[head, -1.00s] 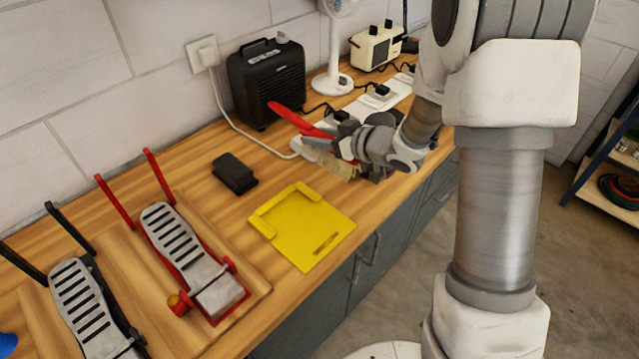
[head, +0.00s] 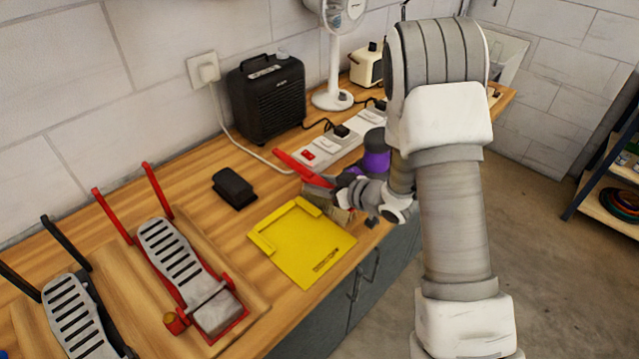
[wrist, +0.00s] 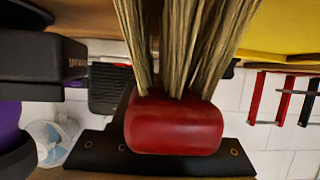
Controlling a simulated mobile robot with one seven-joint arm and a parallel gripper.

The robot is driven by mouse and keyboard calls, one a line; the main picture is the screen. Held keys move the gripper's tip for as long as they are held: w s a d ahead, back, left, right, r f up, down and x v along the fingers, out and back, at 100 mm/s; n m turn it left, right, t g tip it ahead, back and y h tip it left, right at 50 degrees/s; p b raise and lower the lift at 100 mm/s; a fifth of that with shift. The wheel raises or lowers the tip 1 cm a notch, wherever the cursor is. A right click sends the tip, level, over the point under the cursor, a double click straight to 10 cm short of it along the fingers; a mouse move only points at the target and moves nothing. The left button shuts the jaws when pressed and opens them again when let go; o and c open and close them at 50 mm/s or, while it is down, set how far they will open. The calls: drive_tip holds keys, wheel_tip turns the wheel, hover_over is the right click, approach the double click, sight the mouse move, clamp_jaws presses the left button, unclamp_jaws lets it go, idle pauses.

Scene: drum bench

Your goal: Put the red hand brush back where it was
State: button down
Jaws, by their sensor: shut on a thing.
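The red hand brush (head: 302,168) is in my gripper (head: 345,195), its red handle pointing up and left in the head view. Its pale bristles hang near the back right edge of the yellow tray (head: 300,250). I cannot tell whether they touch the bench. In the wrist view the red end of the brush (wrist: 175,125) and its tan bristles (wrist: 185,45) fill the middle. My gripper is shut on the brush; its fingertips are mostly hidden. Part of the yellow tray (wrist: 280,25) shows at the upper right of the wrist view.
A power strip (head: 335,145), a black amplifier (head: 265,92) and a white fan (head: 333,80) stand behind. A purple-and-grey object (head: 376,155) is close behind my gripper. A black block (head: 234,188) and a red-framed pedal (head: 190,275) are left. Bare wood (head: 215,220) lies between them.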

drive_tip(key=shift+s+f+b, duration=0.15)
drive_tip(key=shift+f+b, duration=0.45)
drive_tip(key=shift+f, duration=0.05)
drive_tip(key=shift+c, duration=2)
unclamp_jaws()
drive_tip(key=shift+f, duration=0.1)
